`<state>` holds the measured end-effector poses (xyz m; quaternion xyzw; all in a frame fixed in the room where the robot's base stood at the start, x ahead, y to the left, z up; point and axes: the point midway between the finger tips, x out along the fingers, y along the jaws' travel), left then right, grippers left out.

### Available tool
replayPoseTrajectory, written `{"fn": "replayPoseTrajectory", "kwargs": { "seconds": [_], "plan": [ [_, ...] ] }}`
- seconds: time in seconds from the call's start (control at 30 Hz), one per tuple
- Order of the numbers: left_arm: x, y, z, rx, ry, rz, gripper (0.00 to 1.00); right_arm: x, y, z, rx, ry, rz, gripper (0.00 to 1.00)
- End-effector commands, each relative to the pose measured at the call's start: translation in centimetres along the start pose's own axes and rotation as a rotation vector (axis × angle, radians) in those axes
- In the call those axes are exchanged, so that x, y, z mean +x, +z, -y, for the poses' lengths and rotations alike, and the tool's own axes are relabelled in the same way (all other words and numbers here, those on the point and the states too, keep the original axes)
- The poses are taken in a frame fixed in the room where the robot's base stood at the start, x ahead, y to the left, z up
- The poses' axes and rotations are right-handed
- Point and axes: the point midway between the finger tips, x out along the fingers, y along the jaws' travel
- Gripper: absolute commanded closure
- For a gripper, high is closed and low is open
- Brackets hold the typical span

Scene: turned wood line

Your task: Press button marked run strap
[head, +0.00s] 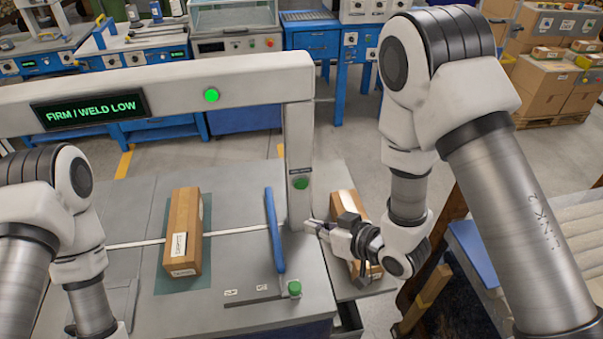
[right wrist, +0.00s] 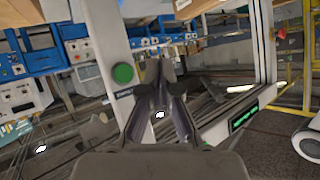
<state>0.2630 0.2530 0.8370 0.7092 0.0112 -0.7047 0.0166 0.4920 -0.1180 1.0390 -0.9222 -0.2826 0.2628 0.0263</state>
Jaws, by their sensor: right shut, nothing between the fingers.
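A green button (head: 301,184) sits on the front of the right post of the white strapping arch, under a small dark label too small to read. In the right wrist view the green button (right wrist: 122,73) is left of the fingers, with a label strip beside it. My right gripper (head: 312,226) is shut and empty, its tips a little below and right of that button, apart from it. In the right wrist view the closed fingers (right wrist: 160,85) point past the post. A second green button (head: 294,288) stands on the bench front by small labels. My left gripper is out of view.
The arch (head: 150,92) has a display reading FIRM / WELD LOW and a green lamp (head: 211,95). A wrapped wooden bundle (head: 183,232) lies on the bench across a white strap. A blue upright plate (head: 274,230) stands left of the post. Another bundle (head: 347,205) lies behind my right gripper.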

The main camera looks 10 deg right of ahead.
Motion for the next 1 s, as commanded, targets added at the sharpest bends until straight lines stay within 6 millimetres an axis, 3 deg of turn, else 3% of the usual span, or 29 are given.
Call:
{"fn": "replayPoseTrajectory", "kwargs": {
  "seconds": [0.37, 1.0],
  "plan": [
    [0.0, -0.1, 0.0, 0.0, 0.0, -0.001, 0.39, 0.7, -0.3, -0.5, 0.002, 0.001, -0.001, 1.0],
    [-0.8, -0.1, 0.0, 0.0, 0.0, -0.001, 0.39, 6.1, -4.2, -4.5, 0.001, 0.001, 0.001, 1.0]
  ]
}}
